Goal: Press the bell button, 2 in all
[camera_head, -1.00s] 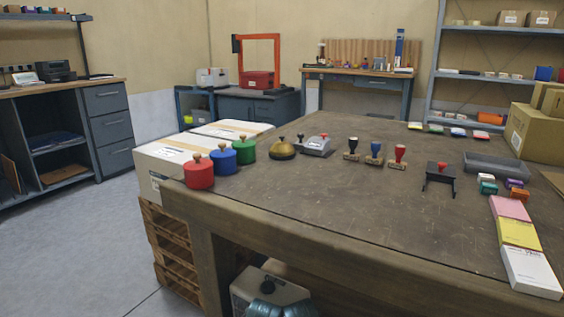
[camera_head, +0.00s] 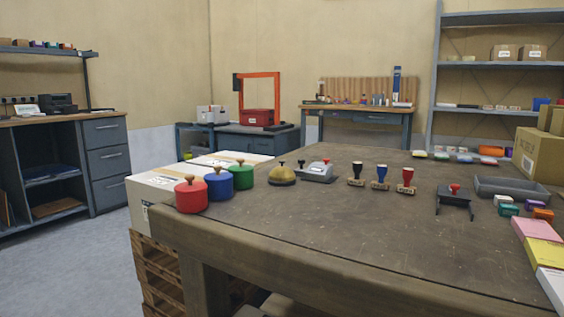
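A brass dome bell (camera_head: 282,176) with a dark button on top stands on the dark workbench (camera_head: 300,225), left of the middle of the view. A grey device with a red knob (camera_head: 318,172) stands just right of the bell. Neither of my grippers shows in the head view, and nothing touches the bell.
Red (camera_head: 190,197), blue (camera_head: 219,184) and green (camera_head: 240,175) knobbed pots stand left of the bell. Three stamps (camera_head: 380,177) stand to its right, then a black stand (camera_head: 454,201), a grey tray (camera_head: 511,188) and paper pads (camera_head: 537,250). The bench front is clear.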

